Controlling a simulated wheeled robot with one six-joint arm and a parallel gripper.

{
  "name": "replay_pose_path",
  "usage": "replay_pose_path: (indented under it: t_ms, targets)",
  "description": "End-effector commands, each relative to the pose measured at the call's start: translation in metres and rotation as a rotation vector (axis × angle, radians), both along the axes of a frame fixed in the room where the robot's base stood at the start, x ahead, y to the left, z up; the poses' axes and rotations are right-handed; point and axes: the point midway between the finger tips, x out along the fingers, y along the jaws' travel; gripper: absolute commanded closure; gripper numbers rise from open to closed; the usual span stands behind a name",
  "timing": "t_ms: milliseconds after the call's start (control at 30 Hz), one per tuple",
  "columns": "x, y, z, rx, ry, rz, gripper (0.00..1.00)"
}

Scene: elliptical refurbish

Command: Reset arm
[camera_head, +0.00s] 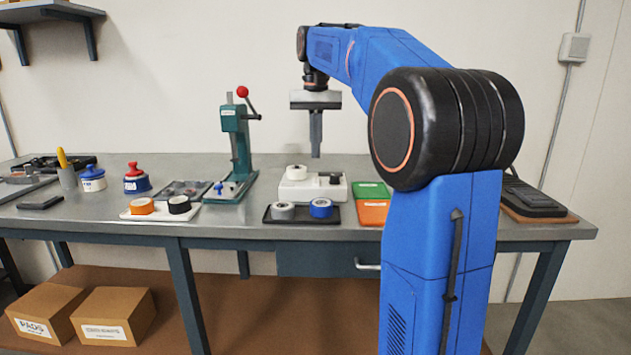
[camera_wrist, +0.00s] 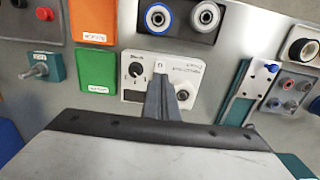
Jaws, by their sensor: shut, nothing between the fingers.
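My blue arm reaches over the grey workbench (camera_head: 340,232), and my gripper (camera_head: 316,152) points straight down with its fingers shut and empty. It hangs in the air above a white control box (camera_head: 298,190) with a white ring and a dark knob on top. In the wrist view my gripper's fingers (camera_wrist: 163,84) are together in front of the control box (camera_wrist: 133,94) and cover part of it.
A black tray (camera_head: 302,219) holds a grey and a blue roll. A teal press (camera_head: 238,150) with a red knob stands left of my gripper. Green (camera_head: 371,189) and orange (camera_head: 372,213) pads lie to the right. A white tray (camera_head: 160,216) holds two rolls.

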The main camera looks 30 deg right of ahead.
Motion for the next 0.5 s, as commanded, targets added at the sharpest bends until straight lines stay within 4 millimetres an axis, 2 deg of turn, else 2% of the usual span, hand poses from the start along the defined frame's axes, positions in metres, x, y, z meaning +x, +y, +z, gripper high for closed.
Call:
replay_pose_path:
  t_ms: [500]
  targets:
    - [-0.0037,0.0032,-0.001,-0.002,-0.005,0.007,1.0]
